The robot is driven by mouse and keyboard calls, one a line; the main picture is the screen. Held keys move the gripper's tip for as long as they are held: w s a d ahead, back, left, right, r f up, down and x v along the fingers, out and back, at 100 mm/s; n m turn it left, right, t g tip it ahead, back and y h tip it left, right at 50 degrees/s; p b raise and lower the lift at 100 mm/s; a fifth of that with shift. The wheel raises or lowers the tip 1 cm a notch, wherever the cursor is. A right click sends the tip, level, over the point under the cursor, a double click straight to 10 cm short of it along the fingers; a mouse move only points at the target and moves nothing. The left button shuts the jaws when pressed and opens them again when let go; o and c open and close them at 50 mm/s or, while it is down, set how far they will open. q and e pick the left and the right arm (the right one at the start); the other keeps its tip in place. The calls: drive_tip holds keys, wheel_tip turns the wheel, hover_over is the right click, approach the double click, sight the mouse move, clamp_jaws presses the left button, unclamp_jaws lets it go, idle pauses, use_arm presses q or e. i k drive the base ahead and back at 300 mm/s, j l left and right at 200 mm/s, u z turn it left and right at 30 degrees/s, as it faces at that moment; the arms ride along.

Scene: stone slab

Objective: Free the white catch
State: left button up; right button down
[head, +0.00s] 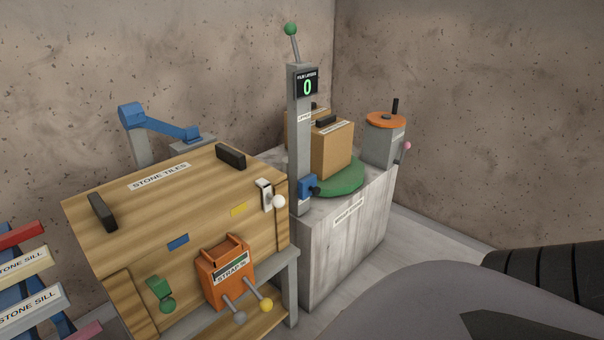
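The white catch (264,195) is a small upright white plate with a dark part on it. It sits at the right front edge of the wooden box marked "STONE TILES" (105,220). A round white knob (279,202) is beside it at its lower right. Whether the catch is engaged I cannot tell. Neither of my grippers shows in the head view. A large grey and black part of my own body fills the lower right corner, with no fingers visible.
An orange strap unit (224,282) with two knobbed levers hangs on the box's front. A grey post (299,140) with a display reading 0 stands right of the box. Behind it, cartons (332,150) rest on a green turntable (345,182). Stone sills (32,308) lie at left.

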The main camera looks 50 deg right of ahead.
sight(277, 201)
drive_tip(key=z, duration=1.25)
